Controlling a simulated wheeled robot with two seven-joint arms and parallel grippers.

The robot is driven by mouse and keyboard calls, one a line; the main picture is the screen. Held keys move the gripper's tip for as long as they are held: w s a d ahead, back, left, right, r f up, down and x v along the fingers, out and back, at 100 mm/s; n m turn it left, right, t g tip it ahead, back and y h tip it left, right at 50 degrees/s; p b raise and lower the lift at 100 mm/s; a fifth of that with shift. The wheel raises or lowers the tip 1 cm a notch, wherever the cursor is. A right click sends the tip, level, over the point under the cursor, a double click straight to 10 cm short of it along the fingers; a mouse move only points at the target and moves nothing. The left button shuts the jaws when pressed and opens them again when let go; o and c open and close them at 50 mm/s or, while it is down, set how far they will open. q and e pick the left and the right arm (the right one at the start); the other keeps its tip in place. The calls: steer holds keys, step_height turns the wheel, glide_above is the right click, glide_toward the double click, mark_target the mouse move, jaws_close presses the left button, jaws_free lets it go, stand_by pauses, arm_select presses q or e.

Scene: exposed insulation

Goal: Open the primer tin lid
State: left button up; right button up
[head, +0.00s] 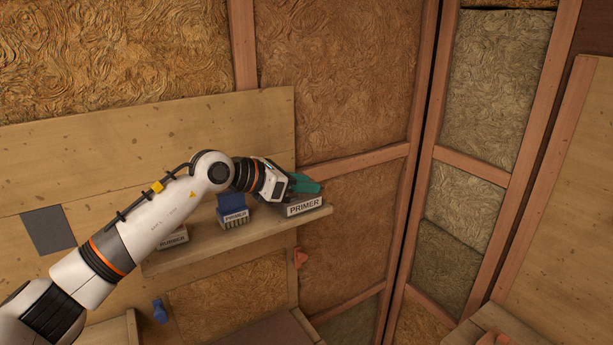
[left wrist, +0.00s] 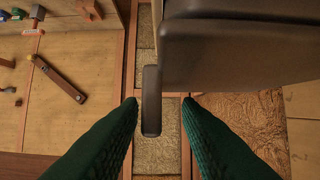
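The primer tin (head: 304,206) is a dark grey box with a white PRIMER label, on the right end of a wooden shelf. My left gripper (head: 308,184) is at its top, with its teal fingers above the label. In the left wrist view the tin (left wrist: 245,60) is a large dark shape at the upper right. A dark rounded tab (left wrist: 151,100) on its left side stands between the fingertips of the left gripper (left wrist: 159,102). Gaps show on both sides of the tab, so the fingers are open around it. Whether the lid is raised is hard to tell. My right gripper is out of view.
The wooden shelf (head: 215,244) also holds a blue box (head: 235,215) left of the tin and another labelled box (head: 173,238) farther left. An insulated wall stands behind. In the left wrist view, several tools, including a hammer (left wrist: 35,24), lie on a wooden surface far below.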

arm_select(q)
steer(key=shift+s+d, duration=0.1)
steer(key=shift+d, duration=0.35)
steer(key=shift+w+f, duration=0.15)
steer(key=shift+w, duration=0.05)
jaws_close()
steer(key=shift+w+a+r+n+g+h, duration=0.2)
steer(key=shift+r+n, duration=0.25)
steer(key=shift+r, duration=0.25)
steer(key=shift+w+a+r+n+g+h, duration=0.1)
steer(key=shift+w+r+n+g+h, duration=0.1)
steer(key=shift+r+n, duration=0.35)
steer(key=shift+w+a+r+n+g+h+p, duration=0.3)
steer(key=shift+r+n, duration=0.15)
steer(key=shift+r, duration=0.15)
steer(key=shift+w+a+r+n+g+h+p, duration=0.2)
steer(key=shift+w+r+n+p, duration=0.1)
steer(key=shift+r+n, duration=0.2)
steer(key=shift+w+a+r, duration=0.25)
steer(key=shift+w+r, duration=0.15)
steer(key=shift+r, duration=0.2)
steer(key=shift+a, duration=0.1)
